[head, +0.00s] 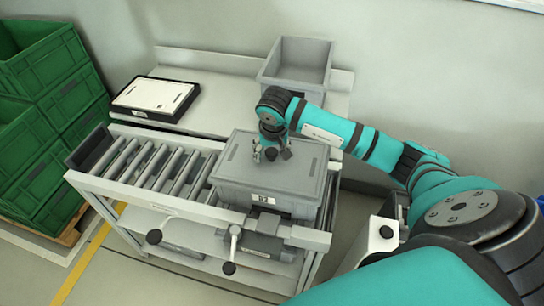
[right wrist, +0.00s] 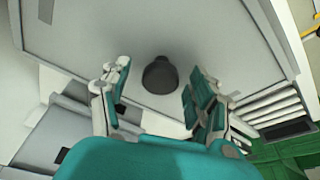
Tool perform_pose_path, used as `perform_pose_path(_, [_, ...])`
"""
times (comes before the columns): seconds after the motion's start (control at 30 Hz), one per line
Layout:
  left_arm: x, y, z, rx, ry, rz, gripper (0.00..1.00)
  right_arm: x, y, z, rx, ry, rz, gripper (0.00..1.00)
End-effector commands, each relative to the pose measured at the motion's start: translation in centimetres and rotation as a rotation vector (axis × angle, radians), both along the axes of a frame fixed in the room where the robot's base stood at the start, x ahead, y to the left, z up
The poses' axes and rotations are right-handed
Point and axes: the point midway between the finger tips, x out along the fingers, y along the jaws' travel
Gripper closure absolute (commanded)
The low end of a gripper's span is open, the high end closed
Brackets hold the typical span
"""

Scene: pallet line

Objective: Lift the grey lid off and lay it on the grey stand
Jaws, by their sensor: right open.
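The grey lid (head: 240,152) lies flat on a grey crate (head: 255,198) with a white label, at the right end of the roller conveyor. A dark round knob (right wrist: 160,76) stands on the lid in the right wrist view. My right gripper (head: 271,153) points down at the lid's middle. In the right wrist view its open fingers (right wrist: 158,80) are on either side of the knob, with gaps to both sides. In the head view the gripper hides the knob. A pale grey bench (head: 222,112) stands behind the conveyor; I cannot tell whether it is the stand. My left gripper is out of view.
An open grey bin (head: 297,82) stands on the bench behind the crate. A flat white-topped, black-edged item (head: 156,94) lies on the bench's left. Conveyor rollers (head: 152,165) left of the crate are empty. Green crates (head: 42,60) are stacked at the far left.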

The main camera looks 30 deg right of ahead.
Motion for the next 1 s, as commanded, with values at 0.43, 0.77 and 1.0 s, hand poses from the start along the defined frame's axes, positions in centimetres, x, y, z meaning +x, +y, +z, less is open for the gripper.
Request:
perform_pose_path(0.43, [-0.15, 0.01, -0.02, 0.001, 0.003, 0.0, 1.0, 0.08, -0.02, -0.17, 0.0, -0.002, 0.0, 0.64])
perform_pose_path(0.77, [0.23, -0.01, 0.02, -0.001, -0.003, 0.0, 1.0, 0.11, -0.01, -0.1, 0.0, -0.004, 0.001, 1.0])
perform_pose_path(1.0, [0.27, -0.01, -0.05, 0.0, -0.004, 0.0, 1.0, 0.14, -0.01, -0.01, 0.0, -0.004, 0.001, 1.0])
